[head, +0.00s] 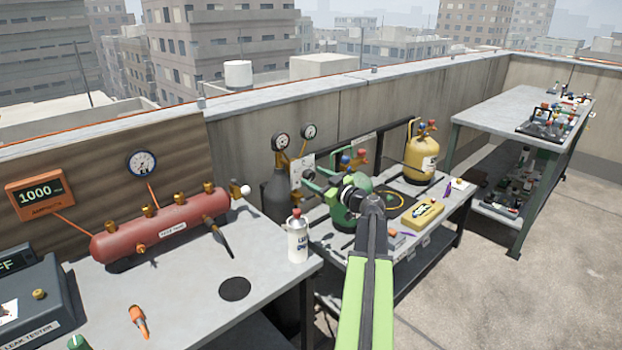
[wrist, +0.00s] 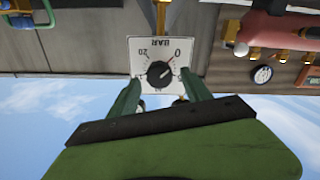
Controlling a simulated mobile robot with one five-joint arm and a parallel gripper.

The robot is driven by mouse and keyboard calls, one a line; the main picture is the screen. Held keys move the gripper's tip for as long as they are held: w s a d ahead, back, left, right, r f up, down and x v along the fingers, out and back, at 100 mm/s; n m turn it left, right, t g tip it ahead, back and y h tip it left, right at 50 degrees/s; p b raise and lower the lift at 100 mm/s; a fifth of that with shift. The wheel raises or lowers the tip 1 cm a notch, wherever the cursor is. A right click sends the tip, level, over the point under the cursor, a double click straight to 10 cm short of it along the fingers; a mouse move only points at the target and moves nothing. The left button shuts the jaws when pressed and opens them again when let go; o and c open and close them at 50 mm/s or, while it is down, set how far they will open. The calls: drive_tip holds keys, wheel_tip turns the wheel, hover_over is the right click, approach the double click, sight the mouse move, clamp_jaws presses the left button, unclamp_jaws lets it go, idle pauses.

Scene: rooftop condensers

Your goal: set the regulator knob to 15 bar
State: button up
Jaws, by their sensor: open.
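The regulator knob (wrist: 160,73) is a round black knob on a white square dial plate (wrist: 140,48) marked BAR, with 20 and 0 readable. The wrist view shows the plate upside down. A red pointer mark on the knob points toward the 0. My gripper (wrist: 161,80) is open, with one green finger on each side of the knob. I cannot tell whether either finger touches it. In the head view the plate (head: 301,166) stands by two gauges, and my gripper (head: 313,182) is in front of it, hiding the knob.
A dark cylinder (head: 274,195) stands left of the plate. A green tank (head: 352,212), a yellow cylinder (head: 421,160) and a yellow instrument (head: 423,214) are on the bench. A white can (head: 297,238) and red manifold (head: 165,225) are nearer left. Open floor lies right.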

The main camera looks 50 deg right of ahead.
drive_tip(key=shift+w, duration=0.8)
clamp_jaws()
drive_tip(key=shift+a+f, duration=0.1)
